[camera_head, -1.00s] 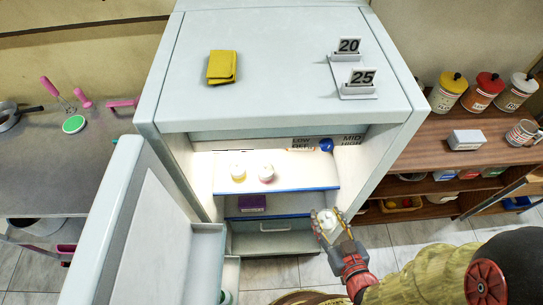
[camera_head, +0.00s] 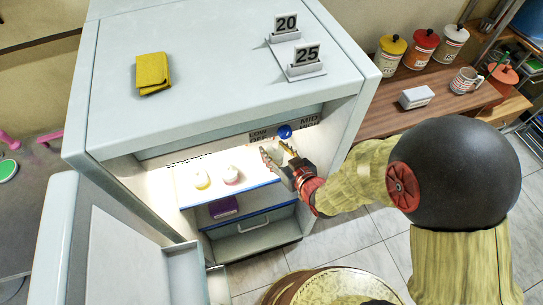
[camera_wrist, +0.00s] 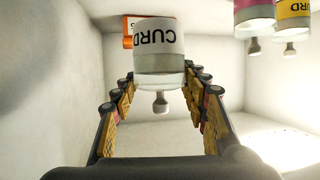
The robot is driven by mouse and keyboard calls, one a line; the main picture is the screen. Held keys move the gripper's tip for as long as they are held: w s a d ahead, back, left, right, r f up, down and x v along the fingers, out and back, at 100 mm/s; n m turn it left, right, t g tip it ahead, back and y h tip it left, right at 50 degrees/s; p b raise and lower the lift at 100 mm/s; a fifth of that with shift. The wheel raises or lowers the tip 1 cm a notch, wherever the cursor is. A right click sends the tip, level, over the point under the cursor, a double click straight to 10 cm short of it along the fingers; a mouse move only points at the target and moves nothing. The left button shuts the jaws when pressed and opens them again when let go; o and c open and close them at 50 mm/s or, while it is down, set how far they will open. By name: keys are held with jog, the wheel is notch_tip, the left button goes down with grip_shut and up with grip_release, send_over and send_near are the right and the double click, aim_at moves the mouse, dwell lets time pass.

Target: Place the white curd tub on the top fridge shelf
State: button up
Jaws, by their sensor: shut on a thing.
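My gripper (camera_head: 278,164) reaches into the open fridge (camera_head: 215,100) at its right side, near the height of the top shelf (camera_head: 212,195). In the wrist view my gripper (camera_wrist: 160,82) is shut on the white curd tub (camera_wrist: 158,40), which has a white label and appears upside down there. In the head view the fingers hide the tub. Two other curd tubs, one with yellow (camera_head: 202,180) and one with pink (camera_head: 231,175), stand on the top shelf to the left of my gripper. The wrist view shows these pink (camera_wrist: 254,14) and yellow (camera_wrist: 291,16) tubs too.
The fridge door (camera_head: 110,250) stands open at the left. A blue dial (camera_head: 285,132) sits above the shelf opening, close to my gripper. A purple box (camera_head: 223,207) lies on the shelf below. The shelf between my gripper and the tubs looks clear.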

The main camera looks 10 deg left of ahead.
jog(key=shift+w+a, duration=0.6)
jog(key=shift+w, duration=0.3)
jog(key=shift+w+a+f+b, duration=0.15)
jog(key=shift+f+b, duration=0.2)
jog(key=shift+f, duration=0.25)
jog(key=shift+w+f+b, duration=0.1)
jog(key=shift+f+b, duration=0.25)
jog(key=shift+f, duration=0.25)
jog(key=shift+w+a+f+b, duration=0.1)
jog(key=shift+f+b, duration=0.5)
jog(key=shift+f, duration=0.55)
jog(key=shift+w+f+b, duration=0.1)
jog(key=shift+f+b, duration=0.5)
jog(key=shift+f, duration=0.55)
jog(key=shift+f, duration=0.15)
jog(key=o, duration=1.3)
